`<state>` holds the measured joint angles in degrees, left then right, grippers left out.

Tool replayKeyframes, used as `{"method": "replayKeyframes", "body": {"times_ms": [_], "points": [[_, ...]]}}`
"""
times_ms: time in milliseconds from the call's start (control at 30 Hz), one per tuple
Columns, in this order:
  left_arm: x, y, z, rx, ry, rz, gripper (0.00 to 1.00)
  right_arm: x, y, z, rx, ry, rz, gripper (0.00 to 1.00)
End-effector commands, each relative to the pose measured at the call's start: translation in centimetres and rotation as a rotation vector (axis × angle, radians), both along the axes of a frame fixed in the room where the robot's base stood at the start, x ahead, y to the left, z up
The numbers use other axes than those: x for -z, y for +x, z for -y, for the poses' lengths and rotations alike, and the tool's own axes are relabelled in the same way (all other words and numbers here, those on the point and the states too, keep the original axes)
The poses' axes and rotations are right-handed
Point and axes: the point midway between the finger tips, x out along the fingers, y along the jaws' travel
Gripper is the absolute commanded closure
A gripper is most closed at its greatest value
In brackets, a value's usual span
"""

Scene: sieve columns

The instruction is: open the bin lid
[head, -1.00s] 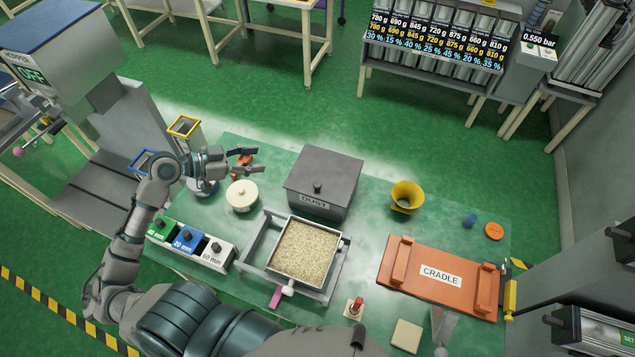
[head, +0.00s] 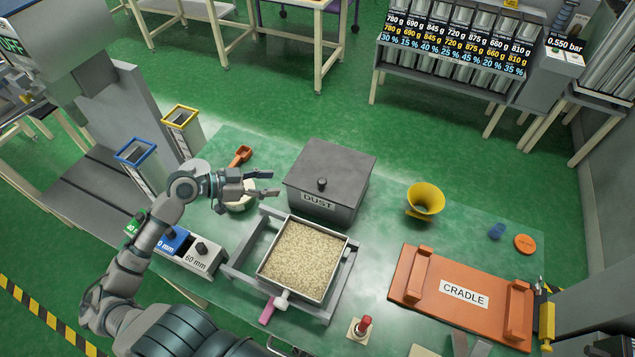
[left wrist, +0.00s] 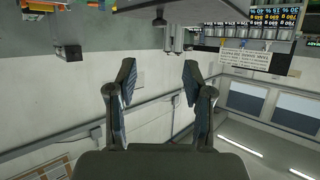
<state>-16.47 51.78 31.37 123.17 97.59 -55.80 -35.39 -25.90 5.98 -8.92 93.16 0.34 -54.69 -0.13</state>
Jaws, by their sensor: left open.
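The bin (head: 338,197) is a dark grey box labelled DUST, standing on the green table in the head view. Its flat grey lid (head: 335,165) lies closed on top, with a small black knob (head: 322,183) near the front edge. My left gripper (head: 272,191) is open and empty, just left of the bin and apart from the knob. In the left wrist view its two fingers (left wrist: 158,85) are spread with nothing between them. A dark flat surface shows at the top of that view; I cannot tell what it is. My right gripper is not in view.
A sieve tray of grains (head: 303,256) sits in a grey frame before the bin. A pale lidded pot (head: 241,197) is partly behind my left gripper. A yellow funnel (head: 425,200) and the orange cradle (head: 450,295) stand to the right. Table between bin and funnel is clear.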

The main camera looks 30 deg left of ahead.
Motion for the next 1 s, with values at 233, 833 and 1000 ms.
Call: {"method": "replayKeyframes", "body": {"times_ms": [233, 833, 1000], "points": [[2.0, 3.8, 3.2, 0.0, -0.001, 0.003, 0.49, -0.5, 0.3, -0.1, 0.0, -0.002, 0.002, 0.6], [5.7, 10.2, 9.1, 0.0, -0.001, 0.001, 0.49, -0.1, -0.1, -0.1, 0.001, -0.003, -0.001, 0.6], [5.8, 10.3, 9.1, 0.0, 0.0, 0.0, 0.49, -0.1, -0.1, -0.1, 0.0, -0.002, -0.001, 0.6]]}}
